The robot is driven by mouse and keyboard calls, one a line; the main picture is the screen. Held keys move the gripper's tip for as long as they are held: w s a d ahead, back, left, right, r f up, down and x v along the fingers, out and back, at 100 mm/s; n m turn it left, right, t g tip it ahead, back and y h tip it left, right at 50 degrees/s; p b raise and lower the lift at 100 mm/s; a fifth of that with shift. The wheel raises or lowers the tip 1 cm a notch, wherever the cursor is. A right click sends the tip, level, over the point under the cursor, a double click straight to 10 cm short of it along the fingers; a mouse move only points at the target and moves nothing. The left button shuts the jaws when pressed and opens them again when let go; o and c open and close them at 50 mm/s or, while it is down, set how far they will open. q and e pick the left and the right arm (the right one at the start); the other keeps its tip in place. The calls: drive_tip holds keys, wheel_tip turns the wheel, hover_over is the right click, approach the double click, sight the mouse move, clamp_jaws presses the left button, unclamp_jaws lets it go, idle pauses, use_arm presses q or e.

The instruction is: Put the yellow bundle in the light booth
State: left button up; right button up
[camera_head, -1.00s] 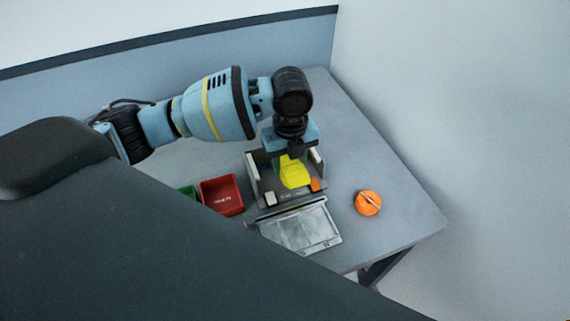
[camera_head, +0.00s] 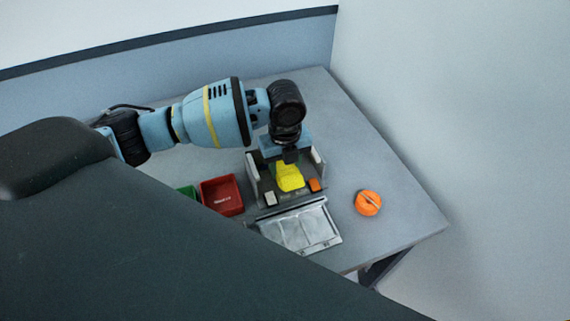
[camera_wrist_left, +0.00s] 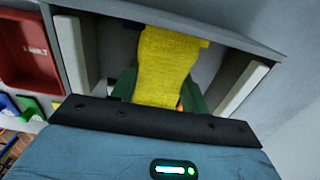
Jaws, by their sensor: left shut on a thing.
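The yellow bundle (camera_head: 289,177) is inside or just over the light booth (camera_head: 254,180), a grey open box with pale strips on its side walls. My left gripper (camera_head: 290,160) is above the booth and shut on the bundle. In the left wrist view the yellow bundle (camera_wrist_left: 163,65) sits between the green fingers, with the booth walls on both sides. I cannot tell whether the bundle touches the booth floor. My right gripper is not in view.
A silver panel (camera_head: 302,228) lies in front of the booth. A red bin (camera_head: 222,195) and a partly hidden green bin (camera_head: 188,191) stand to the left. An orange roll (camera_head: 368,202) lies on the table to the right, with clear table around it.

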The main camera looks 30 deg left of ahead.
use_arm(q)
drive_tip(key=shift+f, duration=0.15)
drive_tip(key=o, duration=1)
wheel_tip(320, 180, up, 12)
drive_tip(key=shift+r+p, duration=0.2)
drive_tip(key=shift+p, duration=0.2)
